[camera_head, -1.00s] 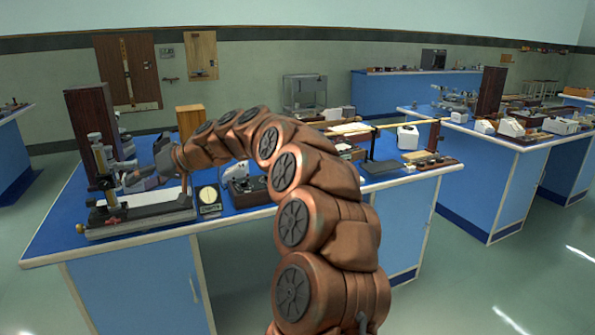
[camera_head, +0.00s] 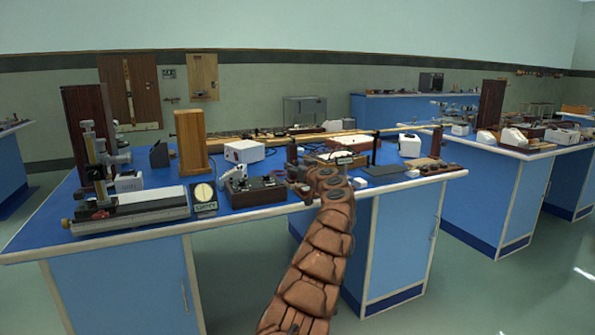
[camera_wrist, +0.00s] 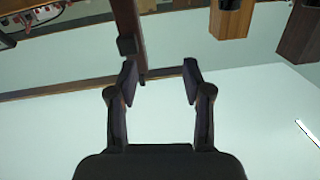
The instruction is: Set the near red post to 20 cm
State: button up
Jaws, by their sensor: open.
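My gripper shows in the wrist view (camera_wrist: 161,82) with its two dark fingers apart and nothing between them. In the head view my arm reaches up over the front edge of the blue bench; the fingers are too small to make out there. I cannot tell which is the near red post, and no height marks are readable. In the wrist view a dark bar (camera_wrist: 127,20) lies beyond the left finger.
A microscope-like instrument (camera_head: 100,165) stands at the bench's left end. A small dial meter (camera_head: 204,196), a dark switch box (camera_head: 257,191), a wooden block (camera_head: 192,140) and a white box (camera_head: 244,151) crowd the middle. Another blue bench (camera_head: 490,190) is at right.

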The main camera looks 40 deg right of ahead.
aim_at(297, 161)
jog(key=s+d, duration=0.1)
jog(key=d+h, duration=0.1)
jog(key=shift+s+d+f, duration=0.3)
jog(key=shift+s+f, duration=0.05)
jog(key=shift+s, duration=0.05)
jog(key=shift+d+r, duration=0.2)
jog(key=shift+d, duration=0.1)
jog(key=shift+p+x, duration=0.7)
jog(key=shift+x, duration=1.65)
jog(key=shift+w+d+r+p, duration=0.15)
jog(key=shift+w+d+p, duration=0.1)
jog(key=shift+w+p, duration=0.35)
jog(key=shift+w+d+p, duration=0.15)
jog(key=shift+w+p, duration=0.45)
jog(key=shift+p, duration=0.15)
jog(key=shift+f, duration=0.25)
grip_shut()
